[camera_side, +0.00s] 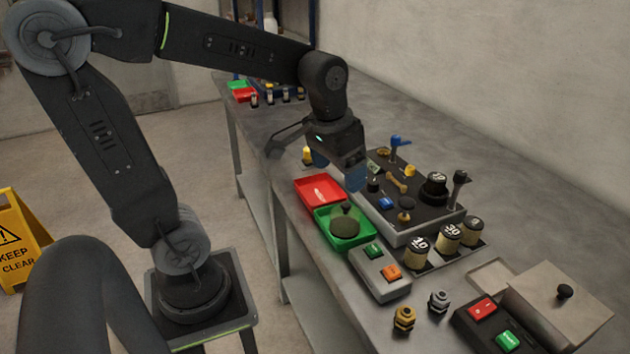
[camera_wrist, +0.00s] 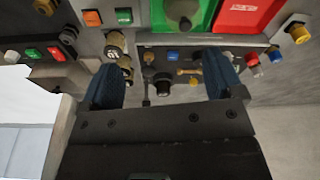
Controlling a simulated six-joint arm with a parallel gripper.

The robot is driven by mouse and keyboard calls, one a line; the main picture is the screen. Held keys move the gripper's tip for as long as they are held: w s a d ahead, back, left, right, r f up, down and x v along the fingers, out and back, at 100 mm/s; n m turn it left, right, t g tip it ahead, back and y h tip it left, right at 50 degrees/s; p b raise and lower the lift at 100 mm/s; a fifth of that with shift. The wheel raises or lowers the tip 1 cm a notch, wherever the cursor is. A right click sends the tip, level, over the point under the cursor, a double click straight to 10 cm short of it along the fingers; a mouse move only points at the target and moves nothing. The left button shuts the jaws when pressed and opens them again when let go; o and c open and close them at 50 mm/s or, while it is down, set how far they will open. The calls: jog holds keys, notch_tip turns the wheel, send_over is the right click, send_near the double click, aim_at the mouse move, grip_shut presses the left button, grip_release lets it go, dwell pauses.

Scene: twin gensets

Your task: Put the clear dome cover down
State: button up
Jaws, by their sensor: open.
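A round dome with a dark knob on top (camera_side: 345,228) sits in the green tray (camera_side: 325,216); it looks greenish, as if the tray shows through it. I take it for the clear dome cover. It also shows at the top of the wrist view (camera_wrist: 182,12). My gripper (camera_side: 338,172) has its blue fingers apart and nothing between them. It hangs above the far-left edge of the control panel, beyond the red tray (camera_side: 320,192) and apart from the dome. In the wrist view my open fingers (camera_wrist: 162,68) frame part of the panel.
The control panel (camera_side: 420,228) carries several knobs, levers and a yellow key-like piece. Weights (camera_side: 418,250), a two-button box (camera_side: 380,272), brass and steel fittings (camera_side: 404,318) and a lidded box (camera_side: 558,308) stand nearer. The bench's rear strip along the wall is clear.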

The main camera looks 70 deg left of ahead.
jog(key=s+d+r+m+t, duration=0.1)
jog(key=s+d+m+t, duration=0.1)
jog(key=s+d, duration=0.3)
jog(key=shift+s+r+t, duration=0.2)
jog(key=shift+s+t, duration=0.5)
jog(key=shift+s, duration=0.85)
